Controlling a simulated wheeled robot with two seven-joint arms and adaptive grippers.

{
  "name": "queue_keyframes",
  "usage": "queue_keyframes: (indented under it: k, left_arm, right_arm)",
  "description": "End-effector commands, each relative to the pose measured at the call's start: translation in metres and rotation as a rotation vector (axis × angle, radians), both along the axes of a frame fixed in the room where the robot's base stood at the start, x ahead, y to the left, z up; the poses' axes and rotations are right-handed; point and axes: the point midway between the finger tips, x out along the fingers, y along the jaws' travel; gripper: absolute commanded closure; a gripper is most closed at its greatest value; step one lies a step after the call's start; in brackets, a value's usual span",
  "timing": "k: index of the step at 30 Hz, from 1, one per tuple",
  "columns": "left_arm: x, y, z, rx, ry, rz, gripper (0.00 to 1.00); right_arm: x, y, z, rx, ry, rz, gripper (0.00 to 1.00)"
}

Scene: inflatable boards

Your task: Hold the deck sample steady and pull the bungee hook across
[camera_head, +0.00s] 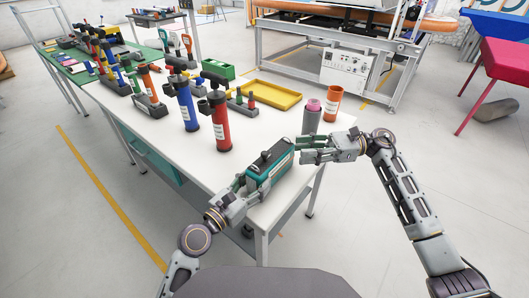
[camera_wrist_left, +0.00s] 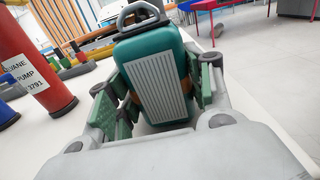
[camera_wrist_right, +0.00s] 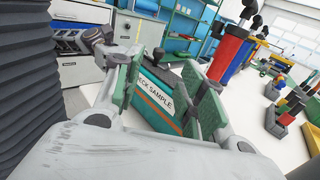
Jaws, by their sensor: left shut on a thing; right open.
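The deck sample (camera_head: 272,168) is a teal and grey block near the table's front corner. My left gripper (camera_head: 241,183) is shut on its near left end; the left wrist view shows the green finger pads on both sides of the block (camera_wrist_left: 155,75). A grey loop-shaped hook (camera_wrist_left: 141,14) stands at the block's far end in that view. My right gripper (camera_head: 300,149) is open at the block's right end. In the right wrist view its fingers (camera_wrist_right: 165,95) are apart, with the labelled block (camera_wrist_right: 155,103) beyond and between them. I cannot tell whether they touch it.
A red pump (camera_head: 219,125) and a blue pump (camera_head: 187,105) stand left of the sample. A grey cylinder with a pink top (camera_head: 312,118) and an orange cup (camera_head: 333,103) stand behind my right gripper. A yellow tray (camera_head: 272,94) lies further back.

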Motion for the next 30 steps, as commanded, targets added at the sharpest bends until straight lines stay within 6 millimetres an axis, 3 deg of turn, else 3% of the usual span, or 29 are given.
queue_keyframes:
  k: [14,30]
  left_arm:
    - [0.0,0.0,0.0,0.0,0.0,0.0,0.76]
    - [0.0,0.0,0.0,0.0,0.0,0.0,0.76]
  right_arm:
    - [-0.001,0.007,0.0,-0.001,0.0,0.001,0.6]
    - [-0.011,0.069,0.0,0.001,0.0,0.002,0.6]
